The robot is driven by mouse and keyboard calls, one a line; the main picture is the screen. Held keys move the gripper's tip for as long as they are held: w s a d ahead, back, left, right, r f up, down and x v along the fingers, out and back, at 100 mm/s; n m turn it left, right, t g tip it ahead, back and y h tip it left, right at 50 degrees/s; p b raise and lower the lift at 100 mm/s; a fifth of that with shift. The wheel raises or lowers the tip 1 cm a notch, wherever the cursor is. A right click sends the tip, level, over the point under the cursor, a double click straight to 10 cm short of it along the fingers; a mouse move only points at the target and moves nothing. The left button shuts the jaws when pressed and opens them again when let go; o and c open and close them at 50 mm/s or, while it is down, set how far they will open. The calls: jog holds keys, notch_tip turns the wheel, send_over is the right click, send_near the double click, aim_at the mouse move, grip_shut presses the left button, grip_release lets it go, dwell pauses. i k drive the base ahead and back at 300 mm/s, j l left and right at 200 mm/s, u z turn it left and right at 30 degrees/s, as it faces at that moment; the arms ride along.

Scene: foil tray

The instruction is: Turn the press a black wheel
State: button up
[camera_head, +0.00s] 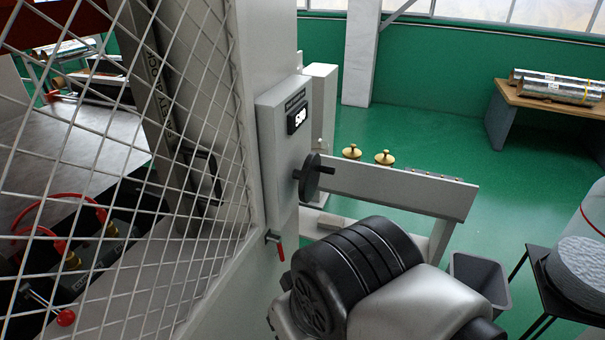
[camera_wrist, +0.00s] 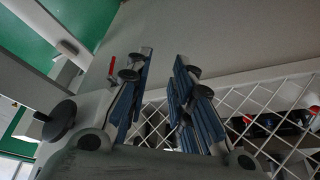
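The black wheel (camera_head: 309,178) is a small dark disc with a crank knob on the side of the grey press control box (camera_head: 283,150). In the wrist view the black wheel (camera_wrist: 59,121) is at the left, outside my fingers and apart from them. My gripper (camera_wrist: 164,62) is open, its blue-padded fingers spread with nothing between them. In the head view my arm fills the lower middle below the wheel, and my gripper is hidden behind it.
A red-handled lever (camera_head: 279,249) sits below the box; a white mesh guard (camera_head: 130,180) is at the left. A grey rail (camera_head: 400,188) with brass weights (camera_head: 385,157) behind it extends right. A grey bin (camera_head: 480,280) and black stand (camera_head: 548,300) are lower right. Green floor is open beyond.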

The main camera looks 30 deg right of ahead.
aim_at(308, 178)
jog(key=k+j+z, duration=0.3)
jog(key=j, duration=0.2)
jog(key=k+j+z, duration=0.3)
jog(key=i+j, duration=0.15)
jog(key=j, duration=0.1)
